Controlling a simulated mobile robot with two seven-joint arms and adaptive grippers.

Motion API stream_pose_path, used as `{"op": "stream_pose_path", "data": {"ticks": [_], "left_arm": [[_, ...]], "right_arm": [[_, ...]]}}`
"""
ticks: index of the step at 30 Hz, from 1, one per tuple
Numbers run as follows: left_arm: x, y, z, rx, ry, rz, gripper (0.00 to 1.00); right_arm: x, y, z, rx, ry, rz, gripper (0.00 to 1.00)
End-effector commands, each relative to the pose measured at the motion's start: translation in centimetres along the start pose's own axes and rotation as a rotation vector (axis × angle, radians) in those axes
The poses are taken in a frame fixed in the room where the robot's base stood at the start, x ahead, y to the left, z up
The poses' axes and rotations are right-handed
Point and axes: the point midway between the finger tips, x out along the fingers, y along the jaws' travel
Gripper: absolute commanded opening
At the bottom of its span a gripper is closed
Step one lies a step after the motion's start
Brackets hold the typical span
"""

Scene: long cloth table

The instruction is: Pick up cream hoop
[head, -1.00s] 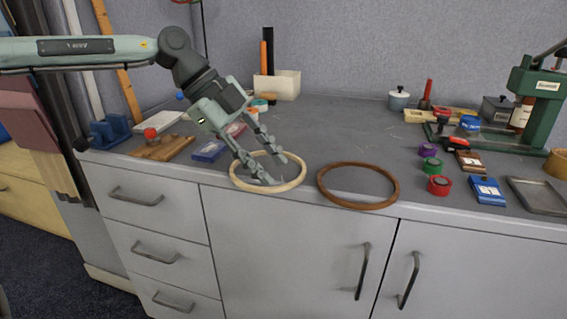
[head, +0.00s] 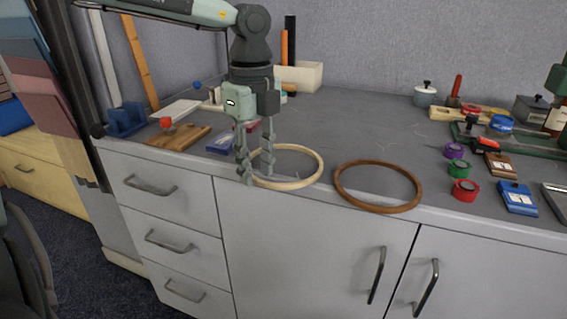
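The cream hoop (head: 300,185) lies flat near the front edge of the worktop in the head view. My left gripper (head: 258,178) points down at the hoop's left side. Its fingers are apart, one at the outer left of the rim and the other over or inside the ring. The fingers hide part of the left rim. I cannot tell whether they touch it. My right gripper is not in view.
A brown hoop (head: 378,208) lies just right of the cream one. A blue box (head: 221,143) and a wooden board with a red knob (head: 178,137) lie to the left. Tape rolls, including a red one (head: 464,190), stand at right. The worktop behind the hoops (head: 350,125) is clear.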

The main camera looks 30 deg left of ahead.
Motion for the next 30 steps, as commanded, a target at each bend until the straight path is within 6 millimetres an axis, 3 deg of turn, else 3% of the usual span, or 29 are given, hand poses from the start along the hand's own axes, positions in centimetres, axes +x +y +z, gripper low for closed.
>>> {"op": "stream_pose_path", "data": {"ticks": [27, 30], "left_arm": [[0.62, -0.04, -0.03, 0.000, 0.001, -0.002, 0.31], [0.55, -0.03, -0.04, 0.000, 0.002, -0.001, 0.20]], "right_arm": [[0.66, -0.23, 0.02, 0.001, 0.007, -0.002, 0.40], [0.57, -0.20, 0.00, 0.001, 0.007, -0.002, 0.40]]}}
